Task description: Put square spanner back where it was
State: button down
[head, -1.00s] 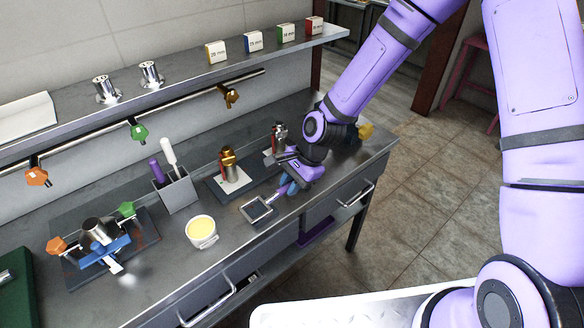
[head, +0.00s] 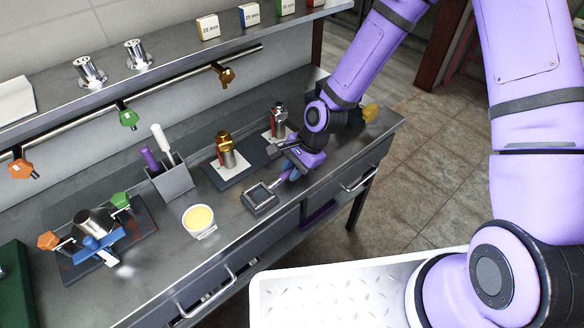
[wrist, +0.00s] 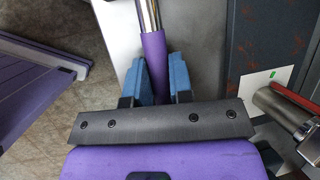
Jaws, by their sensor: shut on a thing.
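My gripper (head: 288,174) is low over the right part of the grey bench. In the wrist view its blue fingers (wrist: 163,80) are shut on a tool with a purple handle (wrist: 155,62) and a bright metal shaft (wrist: 148,15), which I take to be the square spanner. The shaft runs out of the top of the wrist view, so its tip is hidden there. In the head view a grey square-topped piece (head: 259,199) lies in line with the gripper at the bench front; I cannot tell whether it is joined to the held tool.
A grey holder (head: 173,185) with purple and white handles stands left of a brass fitting (head: 226,150) and a steel fitting (head: 277,122) on dark mats. A rail and shelf run behind.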

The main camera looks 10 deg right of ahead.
jog(key=c, duration=1)
grip_release()
jog(key=shift+f, duration=0.1)
jog(key=v, duration=1.2)
